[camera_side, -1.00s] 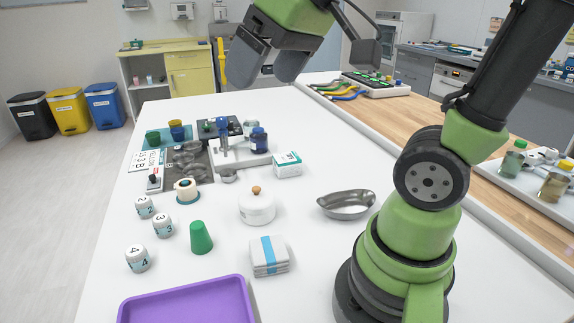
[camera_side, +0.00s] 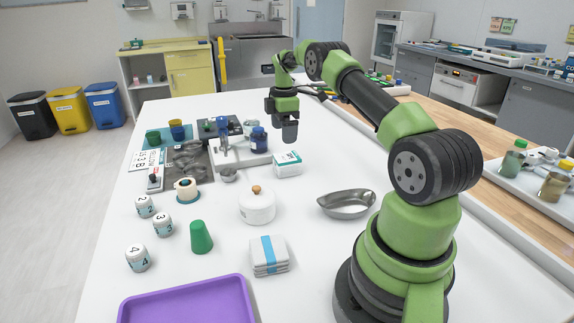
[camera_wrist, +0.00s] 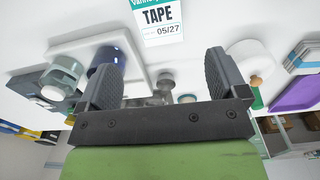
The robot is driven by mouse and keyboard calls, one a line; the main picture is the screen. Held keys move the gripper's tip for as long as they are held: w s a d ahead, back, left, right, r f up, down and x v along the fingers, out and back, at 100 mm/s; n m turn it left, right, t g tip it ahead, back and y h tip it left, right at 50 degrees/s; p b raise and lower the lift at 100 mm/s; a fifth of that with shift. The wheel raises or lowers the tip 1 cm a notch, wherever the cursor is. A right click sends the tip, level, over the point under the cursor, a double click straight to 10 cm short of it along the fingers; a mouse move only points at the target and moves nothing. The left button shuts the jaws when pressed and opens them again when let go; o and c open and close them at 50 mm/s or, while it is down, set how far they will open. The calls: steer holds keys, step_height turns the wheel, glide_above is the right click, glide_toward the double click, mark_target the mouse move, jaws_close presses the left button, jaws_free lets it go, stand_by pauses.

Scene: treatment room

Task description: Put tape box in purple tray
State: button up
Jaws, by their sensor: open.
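The tape box (camera_side: 288,164) is a small white box with a teal label, lying on the white table near its middle. In the wrist view the tape box (camera_wrist: 158,22) shows at the top edge, its label reading TAPE, beyond the fingertips and between them sideways. My gripper (camera_side: 284,138) hangs above and behind the box, apart from it. In the wrist view my gripper (camera_wrist: 162,72) is open with nothing between its fingers. The purple tray (camera_side: 188,303) lies empty at the near left, cut by the picture's bottom edge; part of the purple tray (camera_wrist: 296,95) shows at the right in the wrist view.
A metal kidney dish (camera_side: 346,204) lies right. Numbered jars (camera_side: 137,258) stand left.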

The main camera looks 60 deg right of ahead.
mark_target(287, 156)
steer(key=f, duration=0.4)
steer(key=shift+s+d+f, duration=0.2)
steer(key=shift+d+f, duration=0.05)
steer(key=shift+f, duration=0.15)
steer(key=shift+s+f, duration=0.15)
steer(key=shift+f, duration=2.9)
steer(key=c, duration=1.1)
